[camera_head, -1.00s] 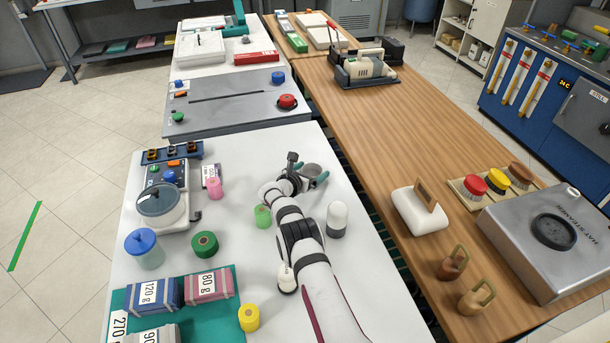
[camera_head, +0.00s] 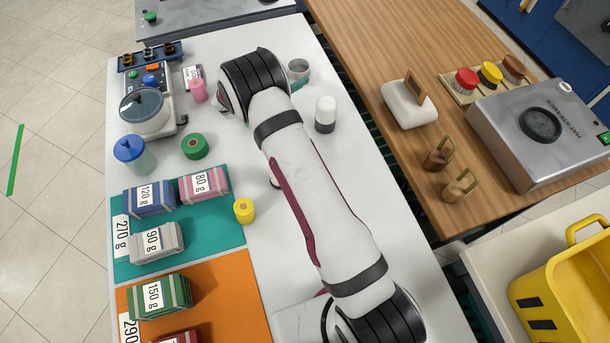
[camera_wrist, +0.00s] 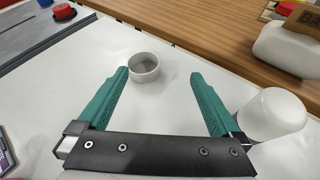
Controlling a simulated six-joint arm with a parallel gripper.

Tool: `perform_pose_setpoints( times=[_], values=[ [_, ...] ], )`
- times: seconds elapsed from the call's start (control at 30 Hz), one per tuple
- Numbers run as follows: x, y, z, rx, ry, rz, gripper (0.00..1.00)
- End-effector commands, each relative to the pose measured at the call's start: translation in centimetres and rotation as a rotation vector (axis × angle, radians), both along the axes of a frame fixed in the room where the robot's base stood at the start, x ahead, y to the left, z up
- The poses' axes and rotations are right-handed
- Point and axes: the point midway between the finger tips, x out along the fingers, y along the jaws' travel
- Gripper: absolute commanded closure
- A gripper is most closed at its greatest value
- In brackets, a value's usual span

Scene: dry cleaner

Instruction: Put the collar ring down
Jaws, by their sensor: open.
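A grey open ring (camera_wrist: 144,67), which I take to be the collar ring, rests on the white table in the wrist view. It lies beyond my gripper (camera_wrist: 160,85), a little left of the middle between the two teal fingers. The fingers are wide apart and nothing is between them. In the head view the ring (camera_head: 298,71) shows just right of my arm's far end, on the white table (camera_head: 260,290). In that view my arm hides most of my gripper.
A white-capped bottle (camera_head: 325,114) stands right of the arm; it also shows close to the right finger in the wrist view (camera_wrist: 272,115). A green roll (camera_head: 195,146), a yellow roll (camera_head: 244,211) and a pink bottle (camera_head: 198,90) stand left of the arm. The wooden table (camera_head: 385,40) adjoins on the right.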

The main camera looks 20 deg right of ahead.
Motion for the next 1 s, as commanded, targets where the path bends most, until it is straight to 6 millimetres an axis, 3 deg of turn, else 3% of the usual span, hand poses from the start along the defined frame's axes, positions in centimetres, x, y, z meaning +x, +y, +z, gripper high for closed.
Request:
perform_pose_setpoints(
  times=[0.03,0.07,0.1,0.17,0.23,0.33,0.4,0.5,0.6,0.7,1.0],
  values=[
    [-1.8,-1.5,3.1,0.085,-0.067,-0.123,0.0],
    [-3.6,-2.4,5.0,0.155,-0.114,-0.224,0.0],
    [-6.5,-3.5,7.3,0.255,-0.184,-0.372,0.0],
    [-11.6,-4.6,10.3,0.406,-0.29,-0.604,0.0],
    [-18.5,-4.7,13.0,0.586,-0.416,-0.896,0.0],
    [-29.2,-2.3,15.0,0.846,-0.582,-1.351,0.0],
    [-35.7,0.8,15.4,1.002,-0.662,-1.664,0.0],
    [-42.1,5.5,15.1,1.157,-0.71,-2.032,0.0],
    [-45.3,8.7,14.8,1.235,-0.708,-2.263,0.0],
    [-46.4,10.1,14.7,1.264,-0.697,-2.361,0.0],
    [-46.4,10.3,14.7,1.265,-0.694,-2.369,0.0]
  ],
)
